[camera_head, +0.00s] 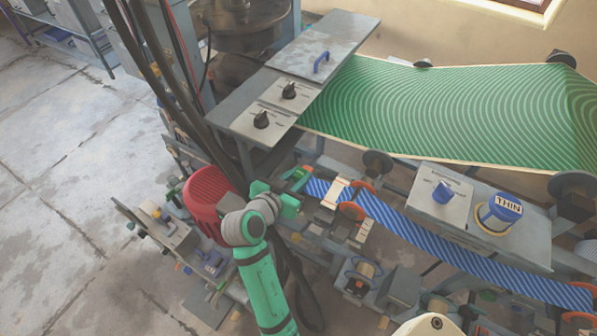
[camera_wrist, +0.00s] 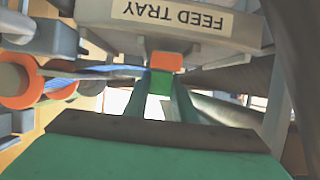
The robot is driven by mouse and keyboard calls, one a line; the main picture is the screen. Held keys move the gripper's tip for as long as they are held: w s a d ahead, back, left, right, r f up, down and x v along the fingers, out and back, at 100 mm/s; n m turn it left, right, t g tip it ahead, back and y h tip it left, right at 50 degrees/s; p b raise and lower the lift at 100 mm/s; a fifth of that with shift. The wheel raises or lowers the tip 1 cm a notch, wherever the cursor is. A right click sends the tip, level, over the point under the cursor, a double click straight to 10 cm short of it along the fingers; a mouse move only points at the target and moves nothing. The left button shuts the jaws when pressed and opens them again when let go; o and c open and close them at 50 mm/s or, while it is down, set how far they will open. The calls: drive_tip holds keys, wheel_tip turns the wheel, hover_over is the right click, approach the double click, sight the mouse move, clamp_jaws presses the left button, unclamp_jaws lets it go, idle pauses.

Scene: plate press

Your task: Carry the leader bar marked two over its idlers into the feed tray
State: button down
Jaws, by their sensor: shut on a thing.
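My gripper (camera_head: 296,190) is at the left end of the blue striped web (camera_head: 420,236) in the camera_head view. In the wrist view my gripper (camera_wrist: 160,92) is shut on a small block with green and orange parts (camera_wrist: 166,61), which I take to be the leader bar. The blue web (camera_wrist: 105,73) runs left from it. No mark two is readable. The feed tray (camera_wrist: 185,22), labelled upside down, is just beyond the bar, very near it. I cannot tell whether they touch. Orange-rimmed idlers (camera_head: 352,211) stand beside the web; orange rollers (camera_wrist: 18,82) also show at the wrist view's left.
A wide green patterned web (camera_head: 440,110) lies behind. A grey box with a blue knob (camera_head: 441,194) and a blue cap marked THIN (camera_head: 505,207) stands at the right. A red drum (camera_head: 208,200) is close left of my arm. Dark knobs (camera_head: 262,120) sit on a grey panel behind.

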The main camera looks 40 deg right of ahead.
drive_tip(key=shift+f, duration=0.3)
drive_tip(key=c, duration=1.4)
unclamp_jaws()
drive_tip(key=shift+a, duration=0.1)
drive_tip(key=v, duration=1)
drive_tip(key=shift+s+a, duration=0.25)
drive_tip(key=shift+a, duration=0.05)
